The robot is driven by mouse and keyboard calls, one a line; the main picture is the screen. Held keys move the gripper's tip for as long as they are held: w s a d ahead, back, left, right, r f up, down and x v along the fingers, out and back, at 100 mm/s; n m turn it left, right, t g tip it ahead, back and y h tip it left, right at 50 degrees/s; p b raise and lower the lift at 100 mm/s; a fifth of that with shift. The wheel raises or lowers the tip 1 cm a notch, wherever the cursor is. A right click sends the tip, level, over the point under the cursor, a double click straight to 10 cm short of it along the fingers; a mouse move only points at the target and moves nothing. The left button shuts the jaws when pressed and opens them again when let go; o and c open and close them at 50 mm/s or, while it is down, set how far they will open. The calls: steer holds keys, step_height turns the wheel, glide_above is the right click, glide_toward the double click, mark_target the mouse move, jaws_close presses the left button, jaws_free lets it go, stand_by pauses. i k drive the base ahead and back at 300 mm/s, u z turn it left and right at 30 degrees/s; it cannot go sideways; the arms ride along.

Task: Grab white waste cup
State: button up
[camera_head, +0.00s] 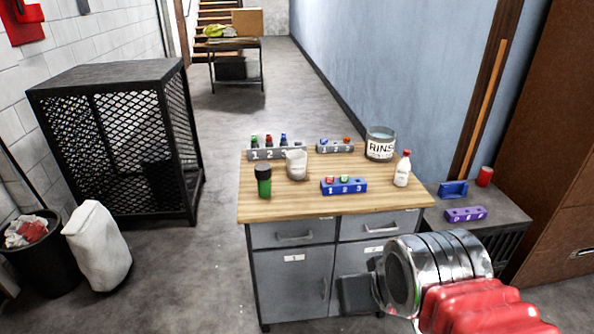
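A whitish cup (297,165) with a spout-like rim stands upright on the wooden top of the workbench (400,203), left of its middle. Any waste label on it cannot be read. My arm comes in from the bottom right, with a silver metal cylinder and a red ribbed part. What seems to be my gripper (355,293), a dark grey block, is low in front of the cabinet doors, below the benchtop and well apart from the cup. Its fingers cannot be made out.
A dark green bottle (263,181) stands left of the cup, and a blue numbered rack (344,186) is to its right. A grey rack (276,153) is behind. A RINS-labelled pot (380,145) and white bottle (402,170) stand at right. A mesh cage (115,75) is at left.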

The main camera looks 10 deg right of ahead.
mark_target(297, 165)
steer(key=k, duration=1.25)
steer(key=z, duration=0.3)
steer(key=i, duration=1.6)
steer(key=u, duration=0.8)
steer(key=i, duration=0.75)
steer(key=u, duration=0.6)
